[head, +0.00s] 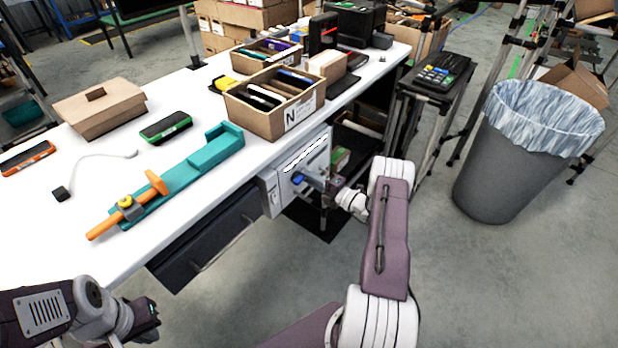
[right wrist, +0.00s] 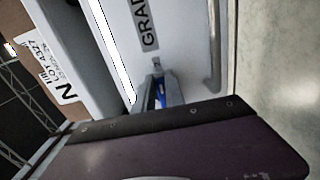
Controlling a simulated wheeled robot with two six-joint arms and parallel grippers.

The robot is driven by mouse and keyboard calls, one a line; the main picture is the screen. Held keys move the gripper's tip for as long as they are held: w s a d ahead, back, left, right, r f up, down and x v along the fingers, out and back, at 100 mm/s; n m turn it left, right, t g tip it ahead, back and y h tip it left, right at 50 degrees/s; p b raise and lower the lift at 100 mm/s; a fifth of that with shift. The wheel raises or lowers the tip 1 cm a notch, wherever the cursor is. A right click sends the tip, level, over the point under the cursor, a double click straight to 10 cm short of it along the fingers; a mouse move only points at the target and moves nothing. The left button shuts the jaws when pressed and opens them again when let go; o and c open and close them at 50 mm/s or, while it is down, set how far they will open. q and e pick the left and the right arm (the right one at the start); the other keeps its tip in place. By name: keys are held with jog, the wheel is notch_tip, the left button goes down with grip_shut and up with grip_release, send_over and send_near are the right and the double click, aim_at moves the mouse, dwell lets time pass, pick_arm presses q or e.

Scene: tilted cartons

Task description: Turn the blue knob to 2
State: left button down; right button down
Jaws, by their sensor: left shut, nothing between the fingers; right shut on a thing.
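The blue knob (head: 297,178) is on the front of a pale grey panel box (head: 310,155) under the table's right edge. My right gripper (head: 305,180) reaches the panel and is shut on the knob. In the right wrist view the blue knob (right wrist: 160,92) shows between the fingers of my right gripper (right wrist: 159,85), with a label beginning "GRA" above it. The knob's pointer and the scale numbers are too small or hidden to read. My left gripper (head: 150,322) is shut and empty at the lower left, away from the panel.
The white table (head: 215,190) holds an open carton (head: 265,117) above the panel, a teal fixture (head: 190,175) and a lidded brown box (head: 100,105). A dark drawer (head: 210,240) is left of the panel. A grey bin (head: 500,180) stands at the right; open floor lies between.

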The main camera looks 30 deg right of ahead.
jog(key=c, duration=1.4)
grip_release()
jog(key=p+v, duration=0.1)
jog(key=v, duration=0.8)
